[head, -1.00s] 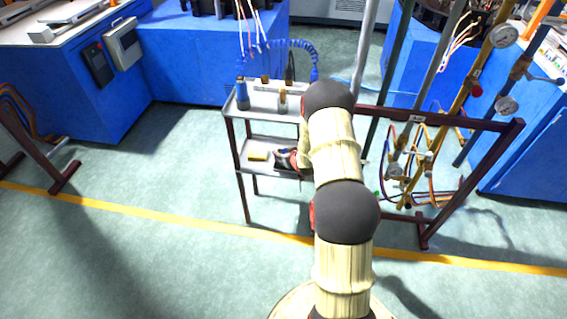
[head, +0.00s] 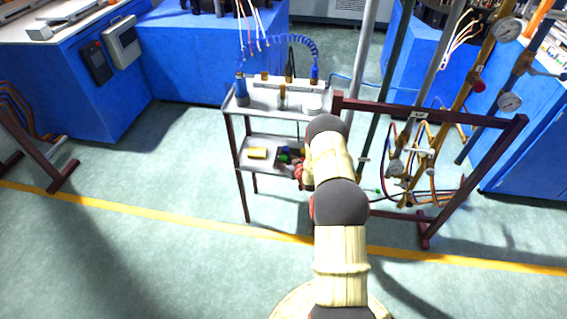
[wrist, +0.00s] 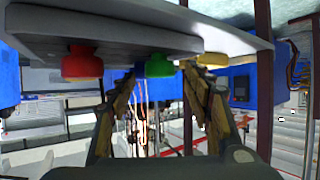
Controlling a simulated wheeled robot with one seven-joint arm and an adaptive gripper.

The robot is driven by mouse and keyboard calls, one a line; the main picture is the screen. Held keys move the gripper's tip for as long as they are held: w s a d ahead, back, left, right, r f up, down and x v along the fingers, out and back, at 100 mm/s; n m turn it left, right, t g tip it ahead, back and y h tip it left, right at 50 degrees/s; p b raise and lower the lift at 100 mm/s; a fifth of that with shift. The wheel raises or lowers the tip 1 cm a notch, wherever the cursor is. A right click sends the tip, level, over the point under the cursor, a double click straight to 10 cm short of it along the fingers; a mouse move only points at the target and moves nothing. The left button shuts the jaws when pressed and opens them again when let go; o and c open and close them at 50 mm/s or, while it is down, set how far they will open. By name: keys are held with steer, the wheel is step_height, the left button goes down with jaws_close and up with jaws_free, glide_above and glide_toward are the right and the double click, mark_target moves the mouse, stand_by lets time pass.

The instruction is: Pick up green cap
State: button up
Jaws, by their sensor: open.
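The green cap (wrist: 160,67) is between my open fingers in the wrist view, close to the fingertips. That view looks upside down, so the shelf is at the top. A blue cap (wrist: 140,69) is partly hidden just left of the green one. My gripper (wrist: 161,78) is open and empty, with one finger on each side of the two caps; contact cannot be told. In the head view the green cap (head: 284,158) is a small spot on the lower shelf, beside my wrist, which hides most of the gripper.
A red cap (wrist: 82,64) lies left and a yellow item (wrist: 212,60) right in the wrist view. The cart's lower shelf (head: 250,168) bears them. The top shelf (head: 262,104), holding bottles, is above. A dark red frame (head: 440,116) with pipes stands at right.

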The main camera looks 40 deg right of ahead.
steer(key=shift+w+d+f, duration=0.15)
steer(key=shift+w, duration=0.35)
steer(key=shift+c, duration=0.4)
steer(key=c, duration=0.7)
steer(key=shift+c, duration=0.3)
